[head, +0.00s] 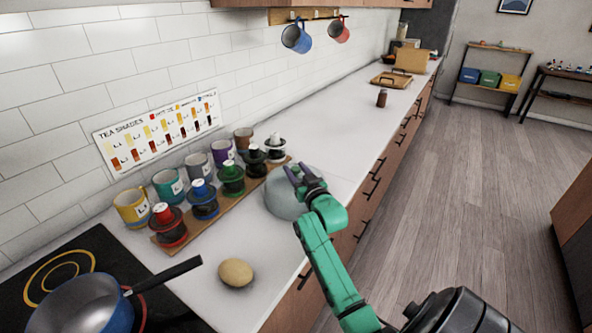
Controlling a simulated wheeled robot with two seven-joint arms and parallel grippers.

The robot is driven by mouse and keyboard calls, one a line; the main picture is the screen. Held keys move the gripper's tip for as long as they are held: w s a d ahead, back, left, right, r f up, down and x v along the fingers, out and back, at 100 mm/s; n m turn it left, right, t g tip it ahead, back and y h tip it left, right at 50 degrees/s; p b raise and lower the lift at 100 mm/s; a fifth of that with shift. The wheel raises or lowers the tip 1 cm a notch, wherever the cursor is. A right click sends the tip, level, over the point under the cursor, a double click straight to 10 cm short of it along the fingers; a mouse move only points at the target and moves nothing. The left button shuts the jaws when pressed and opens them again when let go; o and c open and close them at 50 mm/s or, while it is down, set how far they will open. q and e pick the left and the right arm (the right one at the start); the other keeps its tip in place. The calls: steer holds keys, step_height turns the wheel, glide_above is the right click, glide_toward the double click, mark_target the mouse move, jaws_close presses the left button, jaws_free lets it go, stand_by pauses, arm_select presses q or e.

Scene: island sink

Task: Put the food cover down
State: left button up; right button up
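The food cover (282,197) is a pale grey dome at the counter's front edge, right of the wooden board with jars. The gripper and wrist hide the dome's top and right side, so I cannot tell whether the fingers close on a knob. The dome's lower rim looks at or close to the counter; I cannot tell whether it touches. My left gripper is out of view.
A yellow-brown potato-like item (236,273) lies on the counter in front. A blue pan (85,305) sits on the black stove. Several lidded jars stand on a wooden board (170,240), with mugs behind. A small brown jar (381,98) stands farther back. The counter between is clear.

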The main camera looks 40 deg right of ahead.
steer(key=shift+o, duration=0.5)
steer(key=shift+s+r, duration=0.1)
steer(key=b+v, duration=0.2)
steer(key=v, duration=1)
